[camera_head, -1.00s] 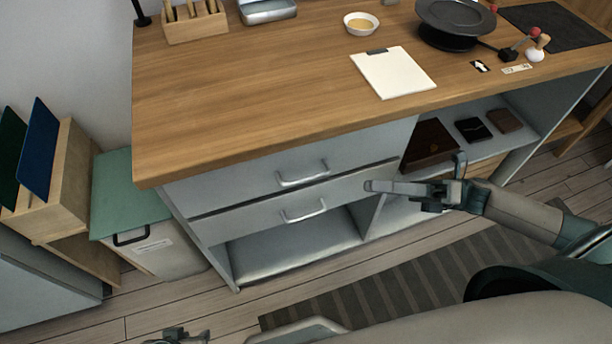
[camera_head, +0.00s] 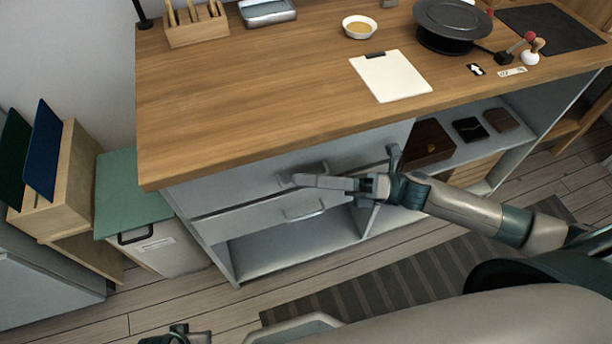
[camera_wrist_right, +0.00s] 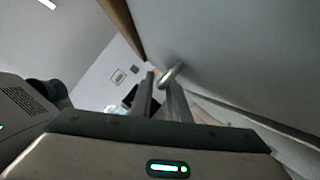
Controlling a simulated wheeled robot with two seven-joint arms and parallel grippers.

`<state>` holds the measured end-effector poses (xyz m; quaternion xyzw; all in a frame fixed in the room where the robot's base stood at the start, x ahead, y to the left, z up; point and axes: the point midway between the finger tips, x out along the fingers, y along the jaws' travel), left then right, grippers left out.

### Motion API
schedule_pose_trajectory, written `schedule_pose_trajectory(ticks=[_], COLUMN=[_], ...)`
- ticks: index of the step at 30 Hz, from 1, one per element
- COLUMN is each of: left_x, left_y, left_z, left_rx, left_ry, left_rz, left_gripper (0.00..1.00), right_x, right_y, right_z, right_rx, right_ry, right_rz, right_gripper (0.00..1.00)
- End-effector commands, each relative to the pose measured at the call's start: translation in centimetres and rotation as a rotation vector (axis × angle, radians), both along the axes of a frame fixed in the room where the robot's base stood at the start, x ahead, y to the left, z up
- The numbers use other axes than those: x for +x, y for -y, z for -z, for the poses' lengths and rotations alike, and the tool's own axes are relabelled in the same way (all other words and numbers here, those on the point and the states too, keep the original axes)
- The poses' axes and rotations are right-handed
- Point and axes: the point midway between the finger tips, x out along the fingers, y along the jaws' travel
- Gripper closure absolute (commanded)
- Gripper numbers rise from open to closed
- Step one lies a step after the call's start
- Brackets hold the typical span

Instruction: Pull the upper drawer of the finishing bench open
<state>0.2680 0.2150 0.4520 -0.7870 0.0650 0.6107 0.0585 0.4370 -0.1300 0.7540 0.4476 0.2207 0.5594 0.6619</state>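The upper drawer (camera_head: 240,186) of the finishing bench is a grey front below the wooden top and looks closed. Its metal bar handle (camera_head: 321,167) is partly hidden by my right gripper (camera_head: 298,180), whose fingertips are at the handle. In the right wrist view, the two fingers (camera_wrist_right: 162,95) stand apart with a gap, and the handle (camera_wrist_right: 172,72) shows just at the fingertips. I cannot tell whether the fingers touch it. The lower drawer's handle (camera_head: 304,209) is just below. My left gripper (camera_head: 180,336) shows only in part at the bottom edge, away from the bench.
The benchtop (camera_head: 240,110) overhangs the drawers. On it are a clipboard (camera_head: 392,78), a small bowl (camera_head: 359,27) and a dark round turntable (camera_head: 450,25). A green-lidded bin (camera_head: 130,190) stands left of the bench. Open shelves lie right of and below the drawers.

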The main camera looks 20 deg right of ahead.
Motion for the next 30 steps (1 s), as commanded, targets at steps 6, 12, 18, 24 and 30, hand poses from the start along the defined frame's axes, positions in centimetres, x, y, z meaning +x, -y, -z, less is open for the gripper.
schedule_pose_trajectory(ticks=[6,12,18,24,30], left_x=[0.04,0.02,-0.01,-0.04,-0.05], left_y=[0.0,0.01,0.0,0.0,0.01], left_z=[0.36,0.37,0.35,0.35,0.35], left_rx=[0.0,0.0,0.0,0.0,0.001], left_ry=[0.0,0.0,0.0,0.0,-0.001], left_rz=[0.001,0.001,0.002,0.002,0.002], left_gripper=[0.69,0.69,0.69,0.69,0.69], right_x=[0.21,0.19,0.19,0.18,0.18], right_y=[-0.67,-0.66,-0.64,-0.64,-0.63], right_z=[-0.16,-0.13,-0.12,-0.11,-0.1], right_rx=[0.0,0.0,-0.001,-0.001,-0.001], right_ry=[0.001,0.001,0.001,0.001,0.0], right_rz=[0.0,0.0,0.001,0.001,0.001], right_gripper=[0.85,0.85,1.0,1.0,1.0])
